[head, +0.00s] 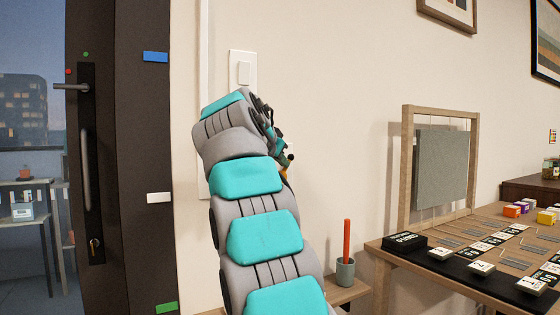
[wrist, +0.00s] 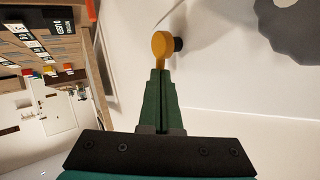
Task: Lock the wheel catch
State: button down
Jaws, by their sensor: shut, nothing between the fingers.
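In the wrist view, a yellow lever (wrist: 162,46) with a round head and a short stem stands at a dark mount on the pale wall. I take it to be the catch. Part of a grey wheel (wrist: 297,27) with a scalloped rim shows at the top right, apart from the lever. My gripper (wrist: 159,72) is shut, its green fingers together and empty. The fingertips overlap the end of the yellow stem in the picture; I cannot tell whether they touch. In the head view my arm hides the wheel and most of the gripper.
In the head view, a light switch (head: 243,74) is on the wall above my arm. A dark door (head: 140,120) stands at left. A wooden table (head: 480,240) with cards and a grey panel (head: 440,165) is at right, near a red stick in a cup (head: 345,270).

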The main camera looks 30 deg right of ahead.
jog(key=shift+d+y, duration=0.2)
jog(key=shift+y, duration=0.1)
jog(key=shift+d+r, duration=0.1)
jog(key=shift+d, duration=0.2)
dwell(0.5)
jog(key=shift+d, duration=0.55)
jog(key=shift+r+p, duration=0.75)
jog(key=shift+p, duration=0.25)
